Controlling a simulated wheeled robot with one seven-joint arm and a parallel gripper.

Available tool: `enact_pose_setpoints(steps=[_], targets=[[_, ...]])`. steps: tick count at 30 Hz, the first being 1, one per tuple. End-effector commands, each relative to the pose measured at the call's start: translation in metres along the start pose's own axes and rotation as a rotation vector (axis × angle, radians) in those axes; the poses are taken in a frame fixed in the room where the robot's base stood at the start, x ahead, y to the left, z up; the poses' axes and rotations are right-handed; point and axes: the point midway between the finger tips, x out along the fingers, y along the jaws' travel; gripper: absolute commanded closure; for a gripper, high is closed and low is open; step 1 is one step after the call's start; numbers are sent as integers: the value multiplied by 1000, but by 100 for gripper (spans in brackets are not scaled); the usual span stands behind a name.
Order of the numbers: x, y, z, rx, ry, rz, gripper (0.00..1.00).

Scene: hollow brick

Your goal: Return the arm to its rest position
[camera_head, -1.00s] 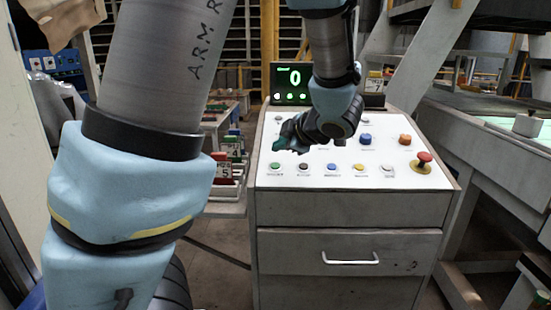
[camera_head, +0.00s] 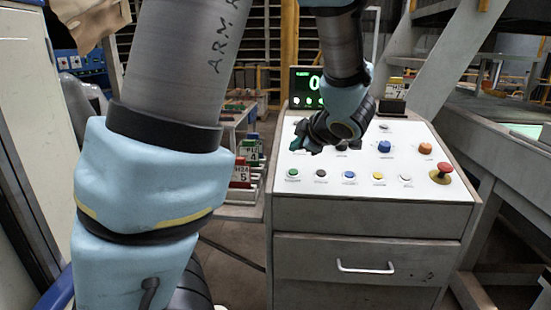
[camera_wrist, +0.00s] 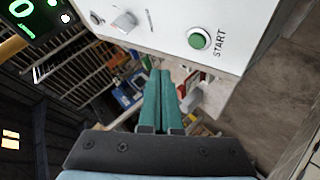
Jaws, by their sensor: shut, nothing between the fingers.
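My gripper (camera_head: 296,143) is above the left part of a white control panel in the head view, at the end of my blue and grey arm. In the wrist view its two green fingers (camera_wrist: 161,100) are together with nothing between them. They point past the panel's edge, over shelves and the floor. The fingers look apart from the panel, though the exact height is hard to tell. The green START button (camera_wrist: 198,38) is close by in the wrist view; in the head view it is the green button (camera_head: 292,173) at the panel's front left.
The control cabinet (camera_head: 340,252) has a drawer with a white handle. A red mushroom button (camera_head: 445,168) stands at the panel's right. A display (camera_head: 305,85) showing a green 0 is behind. Racks with numbered tags (camera_head: 241,172) stand left; a grey machine bench (camera_head: 510,170) is right.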

Motion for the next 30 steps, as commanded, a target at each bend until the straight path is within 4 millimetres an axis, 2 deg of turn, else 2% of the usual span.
enact_pose_setpoints(steps=[5, 8, 11, 17, 21, 24, 28, 30], targets=[[28, 1, -10, 194, -176, 49, 100], [35, -10, -13, 344, -293, 70, 100], [37, -30, -19, 502, -406, 75, 100], [28, -94, -44, 837, -615, 30, 100], [16, -147, -71, 1059, -738, -42, 100], [7, -177, -91, 1178, -801, -97, 100], [-2, -203, -109, 1277, -853, -149, 100], [-6, -214, -103, 1282, -900, -179, 100]])
